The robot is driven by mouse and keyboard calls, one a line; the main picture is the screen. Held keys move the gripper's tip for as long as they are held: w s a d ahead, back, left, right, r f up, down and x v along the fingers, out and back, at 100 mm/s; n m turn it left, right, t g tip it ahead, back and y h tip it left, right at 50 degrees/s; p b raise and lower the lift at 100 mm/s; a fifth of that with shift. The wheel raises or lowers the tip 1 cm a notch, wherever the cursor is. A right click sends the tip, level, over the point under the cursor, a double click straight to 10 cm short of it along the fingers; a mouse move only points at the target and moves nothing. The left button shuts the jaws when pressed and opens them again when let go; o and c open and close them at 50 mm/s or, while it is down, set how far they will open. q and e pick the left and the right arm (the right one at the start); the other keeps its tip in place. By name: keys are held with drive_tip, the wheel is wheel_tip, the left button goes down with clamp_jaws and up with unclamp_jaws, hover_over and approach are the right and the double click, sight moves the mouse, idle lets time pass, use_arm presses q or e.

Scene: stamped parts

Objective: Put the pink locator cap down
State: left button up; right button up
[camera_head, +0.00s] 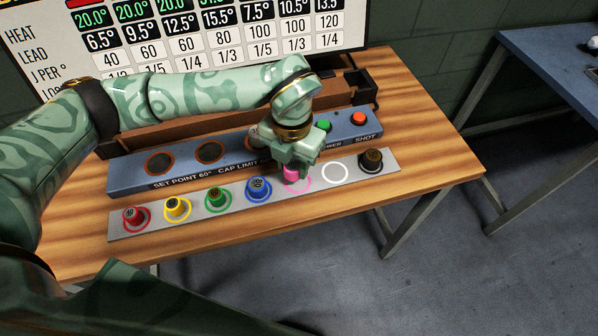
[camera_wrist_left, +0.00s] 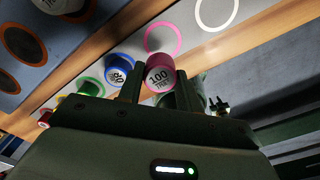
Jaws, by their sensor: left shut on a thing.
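The pink locator cap (camera_wrist_left: 160,79) is between the fingers of my left gripper (camera_wrist_left: 157,85) in the left wrist view, with "100" readable on its top. In the head view my left gripper (camera_head: 295,160) is over the pink ring on the grey strip (camera_head: 230,208), and a little of the pink cap (camera_head: 290,173) shows below it. The pink ring (camera_wrist_left: 163,38) looks empty in the wrist view, so the cap is apart from it. I cannot tell how high the cap is. My right gripper is not in view.
Red (camera_head: 131,217), yellow (camera_head: 174,207), green (camera_head: 216,197) and blue (camera_head: 258,187) caps stand left of the pink ring. The white ring (camera_head: 336,172) is empty; a dark cap (camera_head: 372,160) stands beyond it. The blue-grey button panel (camera_head: 130,180) lies behind the strip.

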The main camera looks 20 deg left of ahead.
sight(297, 172)
use_arm(q)
drive_tip(key=shift+w+d+f, duration=0.1)
drive_tip(key=shift+w+f, duration=0.4)
drive_tip(key=shift+f, duration=0.2)
drive_tip(key=f, duration=0.1)
drive_tip(key=f+b, duration=0.2)
drive_tip(key=f, duration=0.1)
drive_tip(key=shift+w+d, duration=0.1)
drive_tip(key=shift+w, duration=0.25)
drive_tip(key=shift+r, duration=0.15)
drive_tip(key=o, duration=1.1)
